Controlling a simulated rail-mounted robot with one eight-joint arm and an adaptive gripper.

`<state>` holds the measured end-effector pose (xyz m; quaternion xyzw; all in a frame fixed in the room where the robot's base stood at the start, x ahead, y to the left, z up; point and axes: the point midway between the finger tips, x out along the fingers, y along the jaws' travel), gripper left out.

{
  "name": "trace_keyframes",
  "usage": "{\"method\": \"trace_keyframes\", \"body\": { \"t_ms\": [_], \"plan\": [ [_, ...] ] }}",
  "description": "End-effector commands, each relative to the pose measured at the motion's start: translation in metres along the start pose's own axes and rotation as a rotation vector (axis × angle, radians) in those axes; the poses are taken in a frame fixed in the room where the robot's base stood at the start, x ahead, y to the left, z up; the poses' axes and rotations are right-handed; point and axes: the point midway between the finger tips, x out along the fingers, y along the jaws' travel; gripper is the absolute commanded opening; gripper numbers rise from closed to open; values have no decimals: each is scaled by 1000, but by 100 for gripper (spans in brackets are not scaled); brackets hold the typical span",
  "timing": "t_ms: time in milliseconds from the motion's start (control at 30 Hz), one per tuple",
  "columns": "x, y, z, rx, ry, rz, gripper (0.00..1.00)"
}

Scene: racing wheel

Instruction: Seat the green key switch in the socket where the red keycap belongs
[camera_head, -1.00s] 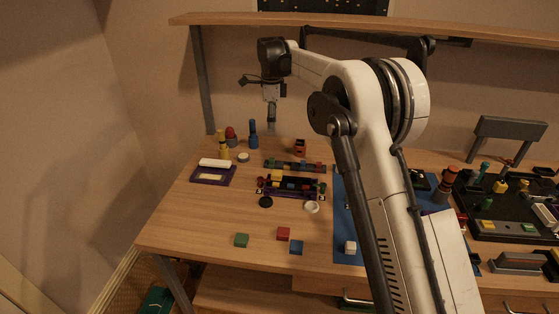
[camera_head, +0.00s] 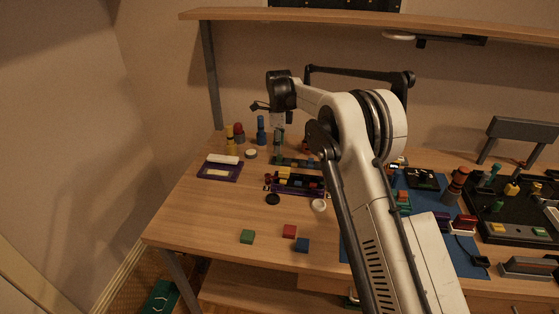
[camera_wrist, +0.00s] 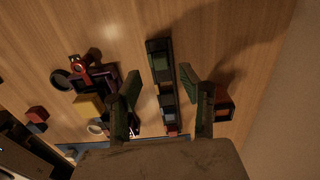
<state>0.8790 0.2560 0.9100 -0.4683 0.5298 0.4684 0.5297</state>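My gripper (camera_head: 278,153) is low over the back rack. In the wrist view my gripper (camera_wrist: 161,78) is open, with its fingers apart on either side of a dark rack (camera_wrist: 155,44). Between and just beyond the fingertips a green switch (camera_wrist: 160,63) sits in the rack, with blue and red pieces further along. Whether the fingers touch anything cannot be told. In the head view the rack (camera_head: 308,165) is partly hidden by my arm. The dark purple socket tray (camera_head: 295,190) lies in front of it, holding yellow, red and other pieces; its individual sockets are unclear.
Green (camera_head: 247,237), red (camera_head: 289,231) and blue (camera_head: 302,245) blocks lie near the front edge. A black disc (camera_head: 273,199) and white ring (camera_head: 319,205) lie before the tray. An orange-and-black block (camera_wrist: 223,106) stands close beside one finger. The front-left tabletop is clear.

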Motion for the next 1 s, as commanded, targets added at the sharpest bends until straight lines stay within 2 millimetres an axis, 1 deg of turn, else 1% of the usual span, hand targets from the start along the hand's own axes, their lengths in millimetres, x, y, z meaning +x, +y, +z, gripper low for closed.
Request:
{"method": "trace_keyframes", "body": {
  "t_ms": [167,433,533,700,967,1000],
  "plan": [
    [12,0,-1,0,0,0,40],
    [48,-1,-2,0,0,0,40],
    [52,-1,-2,0,0,0,40],
    [52,-1,-2,0,0,0,40],
    [52,-1,-2,0,0,0,5],
    [52,-1,-2,0,0,0,4]
  ]
}}
